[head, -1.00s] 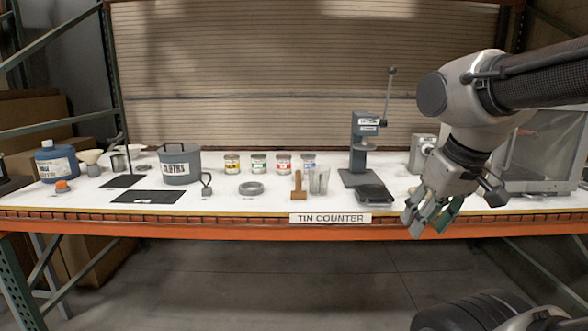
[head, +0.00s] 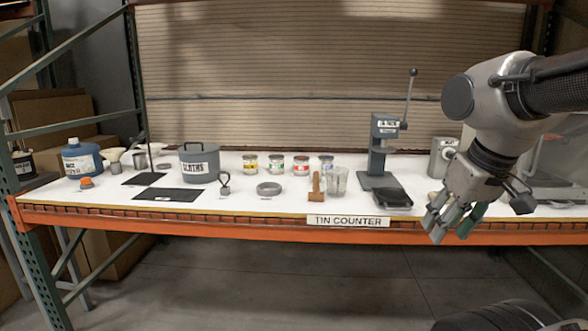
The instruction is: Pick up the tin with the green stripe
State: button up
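The tin with the green stripe (head: 276,164) stands upright on the white counter (head: 110,209), second from the left in a short row of tins. A yellow-striped tin (head: 250,163) is on its left and a red-striped tin (head: 301,165) on its right. A blue-striped tin (head: 326,161) is at the right end, partly behind a clear cup. My gripper (head: 450,225) hangs at the counter's front edge, well to the right of the tins and nearer to me. Its fingers look spread, with nothing seen between them.
A wooden-handled tool (head: 316,188) and a clear cup (head: 338,180) stand in front of the red and blue tins. A grey ring (head: 269,188) lies in front of the green-striped tin. A lever press (head: 383,150) stands between the tins and my arm. A grey pot (head: 199,163) is left.

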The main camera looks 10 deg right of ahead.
aim_at(277, 165)
jog(key=i+j+z, duration=0.25)
jog(key=i+j, duration=0.55)
jog(key=i+j+z, duration=0.25)
jog(key=i+j, duration=0.7)
